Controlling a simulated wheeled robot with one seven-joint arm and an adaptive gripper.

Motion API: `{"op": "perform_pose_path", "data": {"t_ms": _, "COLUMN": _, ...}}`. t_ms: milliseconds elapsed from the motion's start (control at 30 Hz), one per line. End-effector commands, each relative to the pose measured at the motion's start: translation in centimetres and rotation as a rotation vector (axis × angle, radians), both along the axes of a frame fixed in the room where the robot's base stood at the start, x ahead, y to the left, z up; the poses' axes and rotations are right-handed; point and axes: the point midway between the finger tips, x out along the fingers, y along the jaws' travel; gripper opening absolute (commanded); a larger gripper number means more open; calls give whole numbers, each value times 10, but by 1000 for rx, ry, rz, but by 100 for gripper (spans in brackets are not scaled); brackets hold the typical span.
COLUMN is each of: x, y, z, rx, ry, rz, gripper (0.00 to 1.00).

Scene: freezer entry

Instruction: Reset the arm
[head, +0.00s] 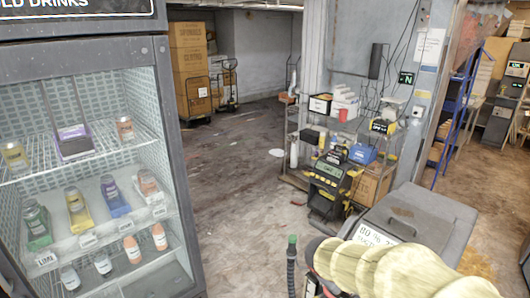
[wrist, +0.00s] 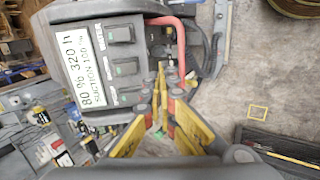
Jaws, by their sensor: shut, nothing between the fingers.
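My gripper (wrist: 160,72) shows in the wrist view with its yellow fingers together at the tips and nothing between them. In the head view a grey machine with a similar label (head: 374,236) stands at the lower right. I cannot make out my gripper clearly in the head view. A pale yellow rounded shape covers the lower right of that view; I cannot tell whether it is part of my arm.
A drinks cooler (head: 172,70) with shelves of bottles and cans stands close on the left. A wire shelf (head: 297,160) with boxes stands by the pillar. Stacked cartons (head: 190,68) are at the back. Floor (head: 240,185) between cooler and shelf is mostly clear.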

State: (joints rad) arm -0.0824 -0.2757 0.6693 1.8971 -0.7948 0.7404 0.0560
Motion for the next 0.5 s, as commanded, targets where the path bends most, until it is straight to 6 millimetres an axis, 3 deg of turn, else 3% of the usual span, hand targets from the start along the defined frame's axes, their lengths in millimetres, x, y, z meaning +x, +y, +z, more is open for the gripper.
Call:
{"op": "perform_pose_path", "data": {"t_ms": 133, "x": -59, "y": 17, "z": 7, "rx": 133, "ry": 25, "rz": -146, "gripper": 0}}
{"op": "perform_pose_path", "data": {"t_ms": 300, "x": -135, "y": 51, "z": 41, "rx": 364, "ry": -31, "rz": -330, "gripper": 0}}
{"op": "perform_pose_path", "data": {"t_ms": 400, "x": -172, "y": 74, "z": 62, "rx": 508, "ry": -94, "rz": -403, "gripper": 0}}
{"op": "perform_pose_path", "data": {"t_ms": 500, "x": -197, "y": 90, "z": 80, "rx": 618, "ry": -168, "rz": -440, "gripper": 0}}
